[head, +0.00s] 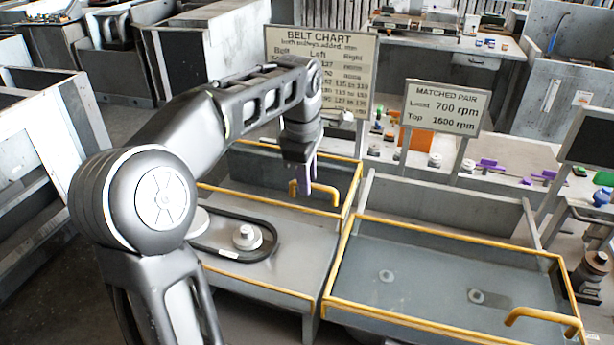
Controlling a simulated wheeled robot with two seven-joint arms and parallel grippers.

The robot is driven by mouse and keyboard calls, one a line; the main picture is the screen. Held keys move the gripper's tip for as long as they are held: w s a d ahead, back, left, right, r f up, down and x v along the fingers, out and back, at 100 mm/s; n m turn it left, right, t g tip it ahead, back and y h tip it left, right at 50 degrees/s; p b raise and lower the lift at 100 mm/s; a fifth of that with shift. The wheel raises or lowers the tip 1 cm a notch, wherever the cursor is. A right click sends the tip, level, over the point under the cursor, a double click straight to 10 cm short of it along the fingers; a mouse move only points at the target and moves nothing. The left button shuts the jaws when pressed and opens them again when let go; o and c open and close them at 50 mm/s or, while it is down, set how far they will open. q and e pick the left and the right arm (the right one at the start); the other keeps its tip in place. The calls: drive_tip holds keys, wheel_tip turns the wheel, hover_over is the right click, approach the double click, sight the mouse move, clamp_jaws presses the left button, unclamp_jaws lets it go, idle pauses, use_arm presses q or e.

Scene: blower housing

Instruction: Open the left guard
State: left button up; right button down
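The left guard (270,201) is a yellow-edged panel over the left housing. It looks raised and tilted, its near edge standing well above the housing's yellow front lip (262,286). A yellow handle (329,194) sticks up near that edge's right end. My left gripper (305,188) reaches down to the handle, its purple fingers closed around it as far as I can see. The fingertips are small and partly hidden. A black belt (200,240) and a grey stepped pulley (247,237) show uncovered in the left housing. My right gripper is out of view.
The right guard (443,235) lies flat and shut, its handle (540,315) at the front right. A belt chart (345,60) and a matched-pair sign (444,107) stand behind. Benches with small coloured parts lie beyond. My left arm hides part of the left housing.

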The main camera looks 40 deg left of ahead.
use_arm(q)
drive_tip(key=shift+o, duration=0.4)
drive_tip(key=shift+r, duration=0.2)
wheel_tip(320, 180, up, 7)
drive_tip(key=s+p, duration=0.1)
drive_tip(key=p, duration=0.1)
drive_tip(key=shift+s+d+r, duration=0.15)
drive_tip(key=shift+s+d, duration=0.05)
drive_tip(key=shift+d, duration=0.05)
